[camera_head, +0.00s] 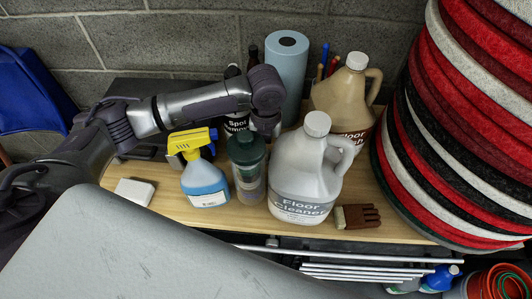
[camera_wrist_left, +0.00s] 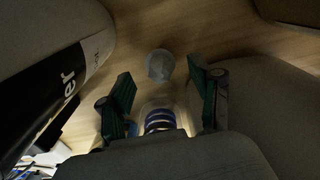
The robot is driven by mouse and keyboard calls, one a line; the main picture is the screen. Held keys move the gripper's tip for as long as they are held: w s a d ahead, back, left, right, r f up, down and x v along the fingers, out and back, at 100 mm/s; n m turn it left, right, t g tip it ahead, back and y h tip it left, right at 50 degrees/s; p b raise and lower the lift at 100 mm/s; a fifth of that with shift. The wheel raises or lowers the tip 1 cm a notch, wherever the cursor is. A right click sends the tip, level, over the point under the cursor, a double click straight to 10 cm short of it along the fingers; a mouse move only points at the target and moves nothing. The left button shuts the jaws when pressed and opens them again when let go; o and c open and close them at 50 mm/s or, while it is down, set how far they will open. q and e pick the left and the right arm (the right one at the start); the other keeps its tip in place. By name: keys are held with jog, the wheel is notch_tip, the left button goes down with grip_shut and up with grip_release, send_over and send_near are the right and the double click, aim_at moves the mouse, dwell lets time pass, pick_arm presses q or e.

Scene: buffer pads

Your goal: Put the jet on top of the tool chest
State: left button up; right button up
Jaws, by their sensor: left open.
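I cannot pick out a jet with certainty in either view. A dark, low box (camera_head: 140,88) behind my left arm may be the tool chest; the arm covers part of it. My left arm reaches over the wooden bench, with its wrist above the crowded bottles. My left gripper (camera_wrist_left: 160,85) is open, its green-padded fingers apart. A small clear round object (camera_wrist_left: 160,66) shows beyond the fingertips, and a blue-striped object (camera_wrist_left: 160,121) shows between the fingers. I cannot tell whether either touches them. In the head view bottles hide the fingertips. My right gripper is out of view.
A stack of round pads (camera_head: 460,120) blocks the right. The bench's front left is clearer.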

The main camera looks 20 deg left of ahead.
pick_arm(q)
notch_tip(320, 180, up, 9)
jog(key=b, duration=0.2)
jog(key=shift+r, duration=0.1)
dwell(0.4)
